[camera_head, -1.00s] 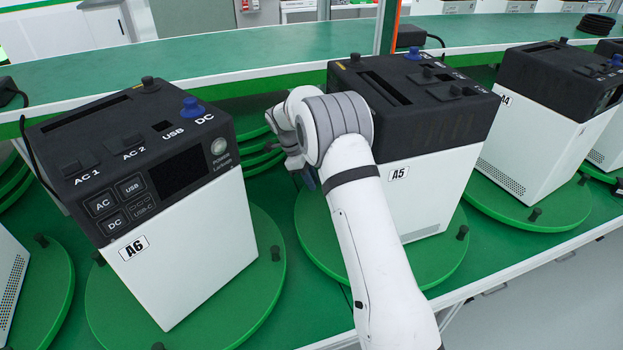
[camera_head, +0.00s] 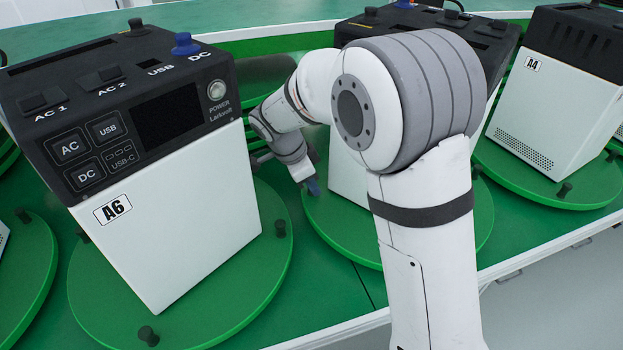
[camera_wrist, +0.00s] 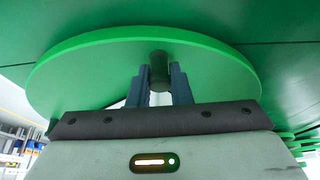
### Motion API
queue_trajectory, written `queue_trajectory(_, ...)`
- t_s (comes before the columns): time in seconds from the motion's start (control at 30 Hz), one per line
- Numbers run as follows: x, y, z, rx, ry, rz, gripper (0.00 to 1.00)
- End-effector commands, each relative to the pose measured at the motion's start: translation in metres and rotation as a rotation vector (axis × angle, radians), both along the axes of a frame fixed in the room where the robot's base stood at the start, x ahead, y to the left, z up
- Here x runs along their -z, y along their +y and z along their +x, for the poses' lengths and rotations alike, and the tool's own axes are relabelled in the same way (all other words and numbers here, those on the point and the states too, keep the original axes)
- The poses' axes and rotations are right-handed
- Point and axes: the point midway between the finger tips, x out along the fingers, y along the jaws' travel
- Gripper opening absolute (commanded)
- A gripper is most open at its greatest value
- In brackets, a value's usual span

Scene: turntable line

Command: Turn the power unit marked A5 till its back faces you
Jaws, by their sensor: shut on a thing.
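The power unit A5 (camera_head: 347,178), white below and black on top, stands on a round green turntable (camera_head: 345,238). My arm hides most of its near face and its label, so I cannot read which side faces me. My gripper (camera_head: 312,187) is low at the turntable's left rim, beside the unit. In the wrist view, my gripper's two blue-grey fingers (camera_wrist: 160,88) are shut on a dark upright peg (camera_wrist: 159,66) at the rim of the green turntable (camera_wrist: 85,75).
Unit A6 (camera_head: 170,220) stands close on the left on its own turntable (camera_head: 235,310), its screen and buttons showing. Unit A4 (camera_head: 548,115) stands at the right on another turntable (camera_head: 560,192). The gap between A6 and A5 is narrow. Grey floor (camera_head: 570,300) lies at the lower right.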

Motion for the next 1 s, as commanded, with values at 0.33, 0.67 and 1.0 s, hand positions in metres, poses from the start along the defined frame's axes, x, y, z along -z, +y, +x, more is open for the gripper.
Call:
queue_trajectory(0.33,0.001,-0.008,-0.034,-0.058,0.000,-0.002,0.00)
queue_trajectory(0.67,0.000,-0.011,-0.040,-0.056,0.002,-0.003,0.00)
queue_trajectory(1.0,0.000,-0.010,-0.040,-0.056,0.003,-0.005,0.26)
